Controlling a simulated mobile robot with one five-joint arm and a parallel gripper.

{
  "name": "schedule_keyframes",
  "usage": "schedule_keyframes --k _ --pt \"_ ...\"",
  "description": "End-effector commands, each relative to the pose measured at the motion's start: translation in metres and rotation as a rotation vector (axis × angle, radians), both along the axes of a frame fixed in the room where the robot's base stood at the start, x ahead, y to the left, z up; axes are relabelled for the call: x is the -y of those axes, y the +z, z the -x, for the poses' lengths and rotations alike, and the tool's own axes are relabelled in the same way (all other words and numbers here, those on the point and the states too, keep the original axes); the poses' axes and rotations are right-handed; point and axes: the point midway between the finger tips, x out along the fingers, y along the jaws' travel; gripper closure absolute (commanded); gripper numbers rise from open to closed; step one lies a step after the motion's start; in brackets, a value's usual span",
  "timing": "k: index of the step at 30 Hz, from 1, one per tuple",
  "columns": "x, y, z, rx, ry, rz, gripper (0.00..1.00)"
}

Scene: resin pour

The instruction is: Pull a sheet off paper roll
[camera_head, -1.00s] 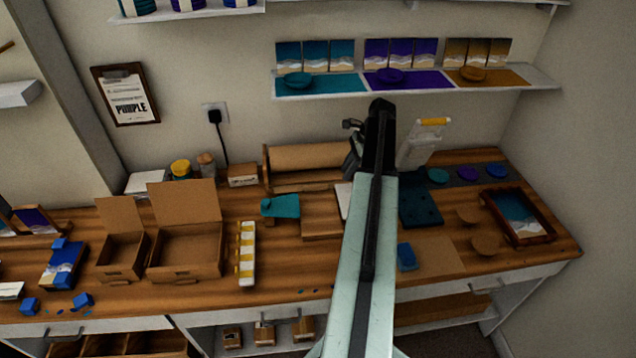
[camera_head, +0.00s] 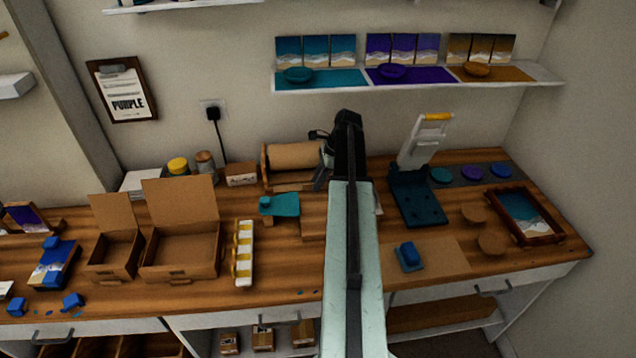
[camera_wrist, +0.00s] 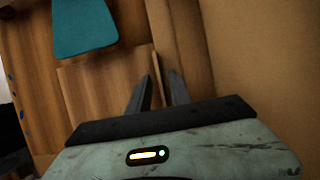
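The brown paper roll (camera_head: 292,156) sits in a wooden holder at the back of the bench, near the wall. My arm hides its right end in the head view. Brown paper fills the right side of the wrist view (camera_wrist: 262,60). My gripper (camera_head: 320,155) is at the roll's right end in the head view and partly hidden by my own arm. The fingertips are close to the holder's wooden front; contact cannot be told.
A teal tool (camera_head: 280,205) lies in front of the roll. Open cardboard boxes (camera_head: 182,250) and a white-yellow strip (camera_head: 243,255) stand left. A dark teal press (camera_head: 417,198), a blue block (camera_head: 409,254) and a framed picture (camera_head: 524,215) are right. A shelf (camera_head: 420,86) hangs above.

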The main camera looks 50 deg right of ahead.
Motion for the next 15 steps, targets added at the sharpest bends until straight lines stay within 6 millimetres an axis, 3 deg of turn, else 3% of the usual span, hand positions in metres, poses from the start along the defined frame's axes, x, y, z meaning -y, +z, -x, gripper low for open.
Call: schedule_keyframes --k 1,2,15 --pt "0.0001 0.0001 0.0001 0.000 0.000 0.000 0.92" --pt "0.0002 0.0001 0.0002 0.000 0.000 0.000 1.00" --pt "0.0008 0.0000 0.0006 0.000 -0.001 0.000 1.00"
